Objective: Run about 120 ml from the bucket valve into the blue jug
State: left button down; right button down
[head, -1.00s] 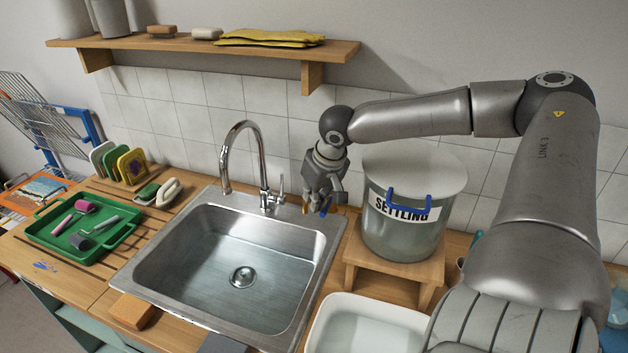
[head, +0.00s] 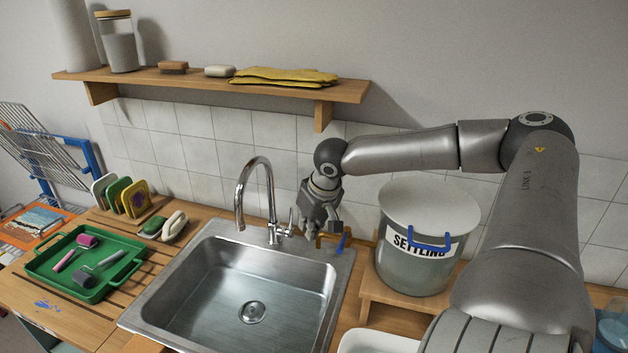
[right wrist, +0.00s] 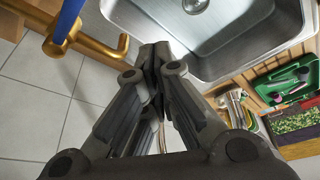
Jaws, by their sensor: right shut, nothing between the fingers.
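The lidded grey bucket (head: 421,262) marked SETTLING stands on a small wooden stand right of the sink. Its brass valve (head: 328,241) sticks out to the left, with a blue lever (head: 343,241). In the right wrist view the brass valve (right wrist: 88,48) and blue lever (right wrist: 69,20) are at the upper left, apart from my fingers. My right gripper (head: 309,234) is shut and empty, just left of the valve, by the sink's back right corner; its fingertips also show in the wrist view (right wrist: 155,52). A blue translucent container (head: 611,330), possibly the jug, is cut off at the lower right. My left gripper is out of view.
The steel sink (head: 230,300) with its tap (head: 240,195) lies left of the bucket. A white tub (head: 375,342) is at the front edge. A green tray (head: 110,283) holds rollers at left. A shelf (head: 215,87) runs above. My right arm blocks the right side.

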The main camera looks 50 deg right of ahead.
jog(key=s+d+r, duration=0.2)
jog(key=s+r, duration=0.2)
jog(key=r, duration=0.5)
jog(key=shift+s+b, duration=0.15)
jog(key=shift+b, duration=0.3)
dwell(0.3)
jog(key=shift+f, duration=0.1)
